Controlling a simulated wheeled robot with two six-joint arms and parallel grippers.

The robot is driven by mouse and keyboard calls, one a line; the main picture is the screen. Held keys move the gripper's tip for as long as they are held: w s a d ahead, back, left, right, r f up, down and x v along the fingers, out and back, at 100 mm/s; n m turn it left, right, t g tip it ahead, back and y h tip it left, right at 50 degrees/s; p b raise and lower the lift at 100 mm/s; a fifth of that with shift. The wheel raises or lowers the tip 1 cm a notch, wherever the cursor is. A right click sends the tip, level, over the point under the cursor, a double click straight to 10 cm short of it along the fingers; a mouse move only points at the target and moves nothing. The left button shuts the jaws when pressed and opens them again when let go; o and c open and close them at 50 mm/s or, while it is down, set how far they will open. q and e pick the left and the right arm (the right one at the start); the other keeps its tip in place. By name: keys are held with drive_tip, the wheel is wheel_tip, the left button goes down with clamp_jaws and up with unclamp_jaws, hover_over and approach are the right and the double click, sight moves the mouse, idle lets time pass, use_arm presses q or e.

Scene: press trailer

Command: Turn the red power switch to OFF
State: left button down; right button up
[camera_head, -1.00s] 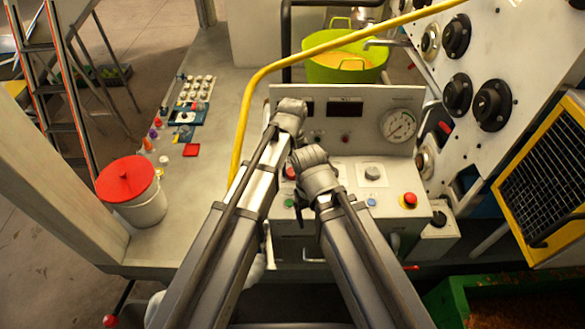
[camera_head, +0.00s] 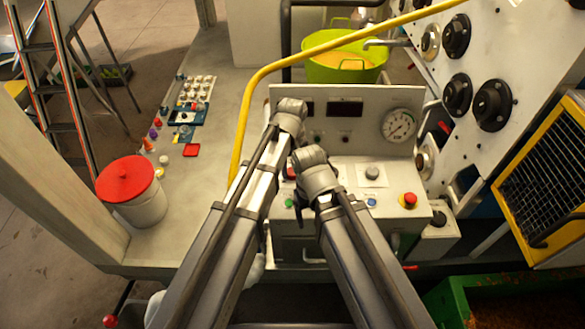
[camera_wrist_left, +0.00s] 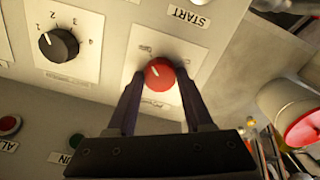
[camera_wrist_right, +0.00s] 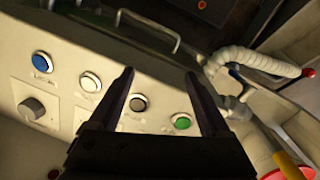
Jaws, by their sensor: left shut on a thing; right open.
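The red power switch (camera_wrist_left: 160,74) is a round knob on a pale plate in the left wrist view. Its white pointer mark points up and left; the small labels around it are too blurred to read. My left gripper (camera_wrist_left: 157,84) is shut on the knob, one finger on each side.
A black numbered dial (camera_wrist_left: 58,45) sits left of the switch. The panel also carries a gauge (camera_head: 398,125) and a red stop button (camera_head: 410,199). A yellow rail (camera_head: 245,110) runs along the left. A white bucket with a red lid (camera_head: 126,178) stands at left.

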sight(292, 171)
use_arm(q)
drive_tip(key=shift+c, duration=1.5)
unclamp_jaws()
drive_tip(key=shift+r, duration=0.1)
wheel_tip(292, 171, up, 8)
drive_tip(key=p, duration=0.8)
drive_tip(key=shift+f, duration=0.2)
